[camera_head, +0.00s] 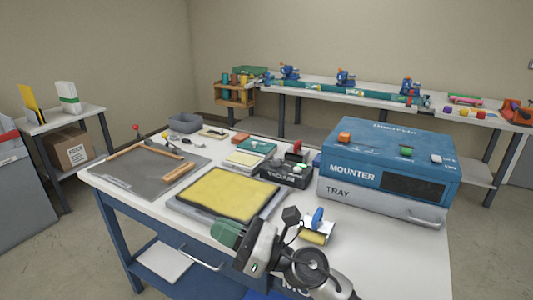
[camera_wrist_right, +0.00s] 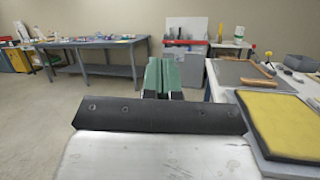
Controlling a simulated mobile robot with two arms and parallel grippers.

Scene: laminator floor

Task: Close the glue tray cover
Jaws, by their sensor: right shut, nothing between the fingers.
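A shallow grey tray (camera_head: 262,216) with a dark rim and a yellow surface (camera_head: 229,192) lies on the white workbench. It looks like the glue tray, and its yellow surface shows uncovered. I cannot tell a separate cover apart on it. The tray also shows at the right edge of the wrist view (camera_wrist_right: 285,122). My right gripper (camera_head: 226,234) has green fingers and is in front of the tray, near the bench's front edge. In the wrist view its fingers (camera_wrist_right: 164,76) are together and empty, to the left of the tray. My left gripper is out of view.
A blue mounter box (camera_head: 350,150) stands right of the tray. A black vacuum unit (camera_head: 287,174) is behind it. A dark mat (camera_head: 125,172) with wooden strips lies left. A yellow roller (camera_head: 314,237) is near my right arm. The bench's front right is mostly clear.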

